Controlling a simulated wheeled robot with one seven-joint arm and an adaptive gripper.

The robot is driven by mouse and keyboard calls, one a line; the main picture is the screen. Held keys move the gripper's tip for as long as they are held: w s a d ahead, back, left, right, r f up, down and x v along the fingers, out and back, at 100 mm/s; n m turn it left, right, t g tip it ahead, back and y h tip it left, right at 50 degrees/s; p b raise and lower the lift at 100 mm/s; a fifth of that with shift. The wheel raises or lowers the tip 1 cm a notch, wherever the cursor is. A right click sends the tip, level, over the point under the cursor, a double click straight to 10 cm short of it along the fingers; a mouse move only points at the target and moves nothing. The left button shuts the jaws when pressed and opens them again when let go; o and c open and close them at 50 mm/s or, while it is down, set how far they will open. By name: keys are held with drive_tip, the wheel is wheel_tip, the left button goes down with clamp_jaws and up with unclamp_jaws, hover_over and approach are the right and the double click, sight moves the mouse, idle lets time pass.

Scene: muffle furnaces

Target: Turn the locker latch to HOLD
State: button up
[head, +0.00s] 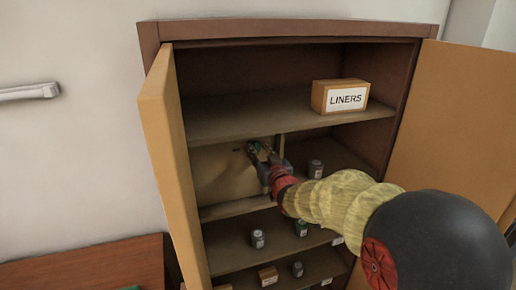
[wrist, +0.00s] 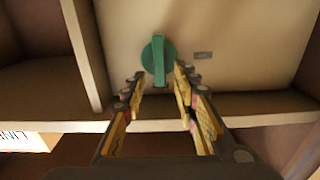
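The locker latch is a round green knob (wrist: 159,52) with a raised bar across it. The bar stands upright in the wrist view. The knob sits on a pale locker panel (wrist: 235,75); the panel also shows in the head view (head: 218,178) inside the cabinet. My gripper (wrist: 160,73) is open, its two fingertips on either side of the bar's lower end. I cannot tell whether they touch it. In the head view my gripper (head: 264,156) is at the panel's right part and largely covers the green knob. A small label (wrist: 203,55) beside the knob is unreadable.
The cabinet has open doors at left (head: 172,165) and right (head: 440,125). A LINERS box (head: 339,97) stands on the upper shelf (head: 240,118). Several jars and small boxes stand on lower shelves.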

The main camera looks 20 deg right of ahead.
drive_tip(key=shift+w, duration=0.3)
drive_tip(key=shift+c, duration=0.4)
clamp_jaws()
